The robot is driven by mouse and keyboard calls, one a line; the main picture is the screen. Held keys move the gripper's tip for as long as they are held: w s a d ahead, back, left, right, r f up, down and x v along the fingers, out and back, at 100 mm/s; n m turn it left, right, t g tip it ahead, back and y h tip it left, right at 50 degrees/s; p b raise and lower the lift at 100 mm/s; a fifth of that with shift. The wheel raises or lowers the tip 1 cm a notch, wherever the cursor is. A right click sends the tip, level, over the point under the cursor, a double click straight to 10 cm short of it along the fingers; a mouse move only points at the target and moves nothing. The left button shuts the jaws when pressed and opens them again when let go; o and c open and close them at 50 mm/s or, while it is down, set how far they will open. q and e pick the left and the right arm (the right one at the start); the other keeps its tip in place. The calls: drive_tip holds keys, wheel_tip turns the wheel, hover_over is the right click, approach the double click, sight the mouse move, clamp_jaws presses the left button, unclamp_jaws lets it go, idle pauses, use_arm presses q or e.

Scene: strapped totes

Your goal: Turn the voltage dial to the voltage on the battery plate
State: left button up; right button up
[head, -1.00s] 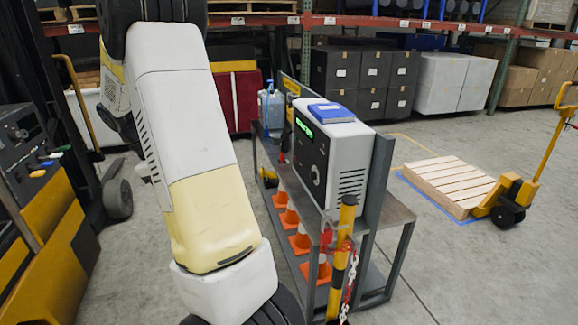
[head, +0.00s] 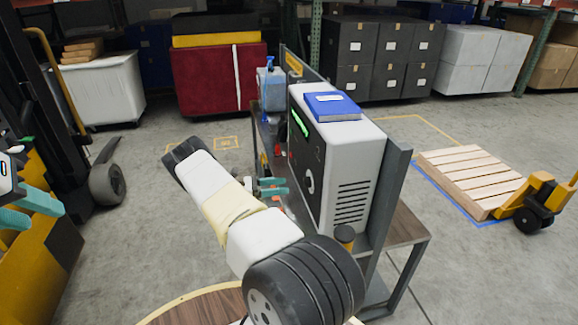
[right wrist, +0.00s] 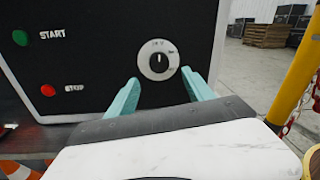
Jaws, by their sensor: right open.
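The voltage dial (right wrist: 158,61) is a round white knob with a dark centre on the charger's black front panel. Its white mark points about straight up; the lettering above it is too small to read surely. My right gripper (right wrist: 160,90) is open, its teal fingers apart at the dial's lower left and lower right, holding nothing. In the head view the grey charger (head: 362,170) shows the dial (head: 311,181) edge-on, with my right gripper (head: 273,187) in front of the panel. My left gripper (head: 28,209) is open and empty at the left edge. I cannot make out a battery plate.
A green START button (right wrist: 20,38) and a red STOP button (right wrist: 48,91) sit left of the dial. A blue book (head: 332,106) lies on the charger. A yellow post (right wrist: 297,75) stands to the right. A pallet (head: 465,178) is on the floor.

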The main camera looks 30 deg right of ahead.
sight(304, 183)
drive_tip(key=x, duration=0.8)
drive_tip(key=shift+w+d, duration=0.1)
clamp_jaws()
